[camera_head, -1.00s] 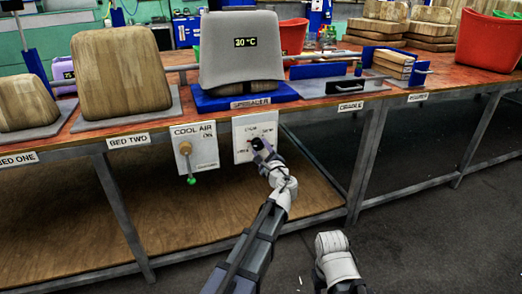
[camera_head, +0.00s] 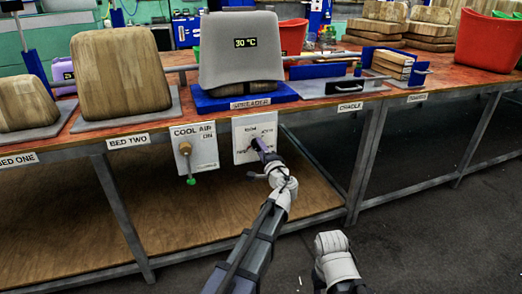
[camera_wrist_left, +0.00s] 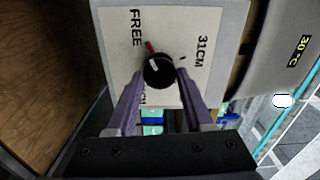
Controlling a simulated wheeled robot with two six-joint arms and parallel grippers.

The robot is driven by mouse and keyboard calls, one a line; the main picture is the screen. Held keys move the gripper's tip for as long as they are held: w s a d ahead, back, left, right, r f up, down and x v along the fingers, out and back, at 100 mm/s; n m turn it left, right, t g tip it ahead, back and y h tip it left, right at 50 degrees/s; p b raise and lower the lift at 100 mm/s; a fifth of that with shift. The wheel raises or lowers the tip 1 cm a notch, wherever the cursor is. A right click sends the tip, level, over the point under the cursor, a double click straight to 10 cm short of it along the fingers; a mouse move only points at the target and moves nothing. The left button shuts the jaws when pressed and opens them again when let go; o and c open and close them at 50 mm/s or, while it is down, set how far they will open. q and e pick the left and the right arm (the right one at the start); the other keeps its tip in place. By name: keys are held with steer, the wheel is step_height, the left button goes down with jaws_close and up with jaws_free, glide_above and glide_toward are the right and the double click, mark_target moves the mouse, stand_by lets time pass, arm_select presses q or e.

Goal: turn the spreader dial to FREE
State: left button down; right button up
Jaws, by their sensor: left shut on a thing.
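The spreader dial (camera_wrist_left: 159,72) is a round black knob with a red and white pointer on a pale panel (camera_wrist_left: 118,75). In the left wrist view the pointer aims up and slightly left, close to the word FREE and away from 31CM. A third label is mostly hidden by a finger. My left gripper (camera_wrist_left: 159,78) has its two purple fingers on either side of the knob, shut on it. In the head view the panel (camera_head: 241,152) hangs at the bench front below the spreader, and my left gripper (camera_head: 261,147) reaches it from below.
The COOL AIR panel (camera_head: 206,152) with its green-tipped lever (camera_head: 190,180) is just left of the dial panel. The grey spreader cover (camera_head: 240,65) reads 30 °C above. A bench leg (camera_head: 366,165) stands to the right. Open floor lies in front.

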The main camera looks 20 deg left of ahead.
arm_select(q)
steer(key=shift+n, duration=0.5)
steer(key=shift+c, duration=1.5)
jaws_free()
steer(key=v, duration=0.7)
steer(key=shift+s+d, duration=0.25)
steer(key=shift+s, duration=0.1)
